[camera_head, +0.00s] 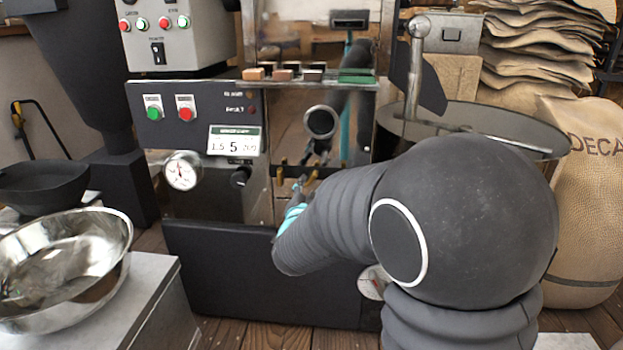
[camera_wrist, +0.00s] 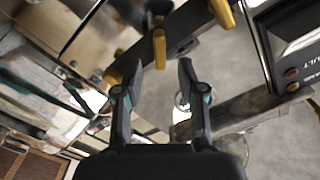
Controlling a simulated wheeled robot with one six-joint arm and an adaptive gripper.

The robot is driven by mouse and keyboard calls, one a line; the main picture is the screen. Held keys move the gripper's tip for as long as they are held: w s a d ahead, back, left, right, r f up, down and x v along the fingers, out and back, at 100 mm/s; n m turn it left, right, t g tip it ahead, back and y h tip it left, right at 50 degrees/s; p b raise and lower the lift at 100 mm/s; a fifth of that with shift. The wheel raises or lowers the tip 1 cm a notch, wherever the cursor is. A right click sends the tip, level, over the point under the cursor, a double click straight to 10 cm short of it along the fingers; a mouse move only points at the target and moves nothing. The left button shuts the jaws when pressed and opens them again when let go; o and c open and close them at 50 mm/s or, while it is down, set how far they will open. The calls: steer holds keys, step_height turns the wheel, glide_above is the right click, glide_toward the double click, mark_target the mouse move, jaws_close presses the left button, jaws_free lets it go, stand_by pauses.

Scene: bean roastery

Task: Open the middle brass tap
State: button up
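Three brass taps show in the wrist view, in a slanting row on a dark bar: one at the left (camera_wrist: 112,77), the middle brass tap (camera_wrist: 159,48), and one at the upper right (camera_wrist: 222,13). My gripper (camera_wrist: 160,66) is open, with its two dark fingers apart. The middle tap's handle hangs in the picture between the fingertips, near their ends; I cannot tell whether they touch it. In the head view my gripper (camera_head: 299,186) is small and partly hidden by my arm, at the roaster front beside a brass tap (camera_head: 280,174).
The roaster has a control panel (camera_head: 196,112) with green and red buttons and a pressure gauge (camera_head: 182,171). A steel bowl (camera_head: 95,235) stands at the left. A round cooling drum (camera_head: 490,120) and a sack (camera_head: 585,200) are at the right.

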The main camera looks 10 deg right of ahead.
mark_target(312, 180)
steer(key=x, duration=0.6)
jaws_close()
